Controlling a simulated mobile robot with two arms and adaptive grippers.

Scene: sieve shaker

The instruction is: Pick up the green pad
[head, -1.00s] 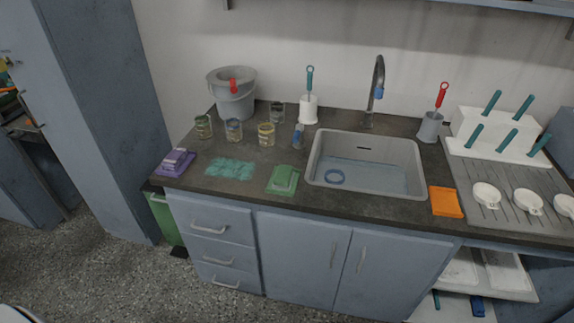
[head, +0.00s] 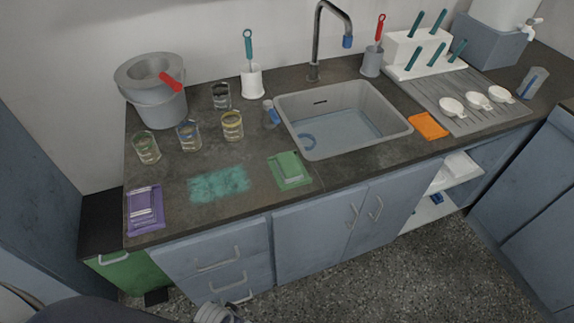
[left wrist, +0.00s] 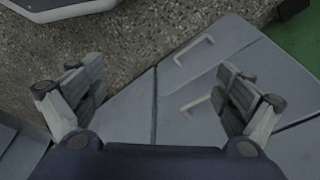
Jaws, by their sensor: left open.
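The green pad (head: 290,170) lies flat on the dark countertop, left of the sink and near the front edge, with a paler block or handle on top. It is not in the left wrist view. My left gripper (left wrist: 158,95) is open and empty in the left wrist view, with its two fingers wide apart over the grey cabinet fronts and floor. In the head view only a bit of my arm shows at the bottom edge, well below the pad. My right gripper is in neither view.
A teal patch (head: 219,184) and a purple pad (head: 145,209) lie left of the green pad. Several glass beakers and a grey bucket (head: 155,105) stand behind. The sink (head: 398,127) is to the right, with an orange pad (head: 428,125) beyond it.

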